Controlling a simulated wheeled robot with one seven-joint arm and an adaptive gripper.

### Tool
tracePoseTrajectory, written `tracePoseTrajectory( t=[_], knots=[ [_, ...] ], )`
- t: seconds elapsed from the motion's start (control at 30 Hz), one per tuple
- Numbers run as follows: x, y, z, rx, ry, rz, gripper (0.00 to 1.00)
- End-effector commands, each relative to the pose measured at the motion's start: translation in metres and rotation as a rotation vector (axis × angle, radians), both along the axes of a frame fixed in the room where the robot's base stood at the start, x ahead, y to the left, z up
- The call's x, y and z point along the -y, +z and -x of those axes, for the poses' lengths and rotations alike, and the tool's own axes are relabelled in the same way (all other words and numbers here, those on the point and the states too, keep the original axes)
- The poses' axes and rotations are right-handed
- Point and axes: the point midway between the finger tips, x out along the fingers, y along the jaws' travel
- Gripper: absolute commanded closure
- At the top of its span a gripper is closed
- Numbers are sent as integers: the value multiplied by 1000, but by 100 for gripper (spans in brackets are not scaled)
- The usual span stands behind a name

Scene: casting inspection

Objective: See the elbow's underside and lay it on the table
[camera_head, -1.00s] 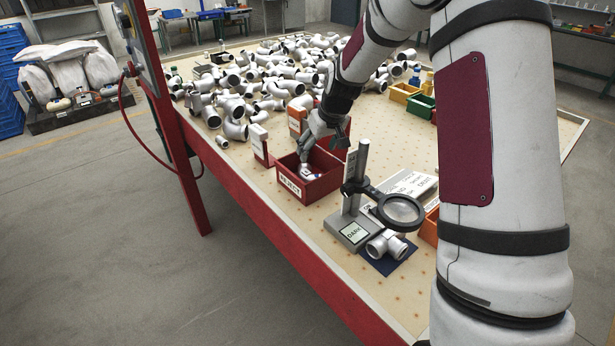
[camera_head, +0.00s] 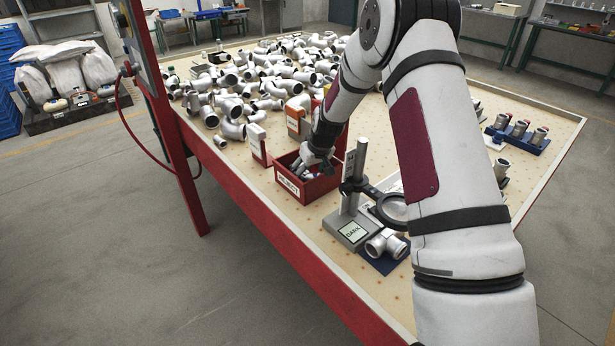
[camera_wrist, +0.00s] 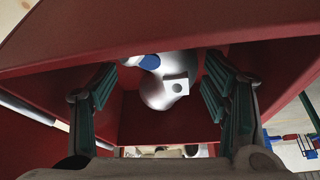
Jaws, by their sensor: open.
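A silver pipe elbow (camera_wrist: 170,82) lies inside the red box (camera_head: 318,188) labelled REJECT. The wrist view shows its rounded body, a blue patch and a small pale square face with a dark dot. My gripper (camera_head: 308,168) points down into the box, with its fingers apart. In the wrist view the fingers (camera_wrist: 164,100) stand on either side of the elbow with gaps, and nothing is held. In the head view my gripper mostly hides the elbow. Another silver pipe fitting (camera_head: 387,243) sits on a dark blue mat below the magnifier.
A magnifier stand (camera_head: 352,220) marked DARK is just right of the box. Many silver fittings (camera_head: 262,80) cover the table's far side. A blue rack (camera_head: 517,138) stands at right.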

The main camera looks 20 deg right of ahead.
Motion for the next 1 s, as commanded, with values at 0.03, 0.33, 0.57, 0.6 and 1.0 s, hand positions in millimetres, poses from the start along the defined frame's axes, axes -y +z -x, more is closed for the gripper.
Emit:
tracePoseTrajectory(
  t=[0.03, 0.33, 0.57, 0.6, 1.0],
  knots=[
    [-1, -5, -2, -1, 0, -1, 31],
    [-1, -9, -4, 1, 0, 0, 31],
    [0, -9, -4, 0, 0, 0, 81],
    [0, -9, -4, 0, 0, 1, 90],
    [0, -1, -5, 4, -1, 1, 100]
  ],
)
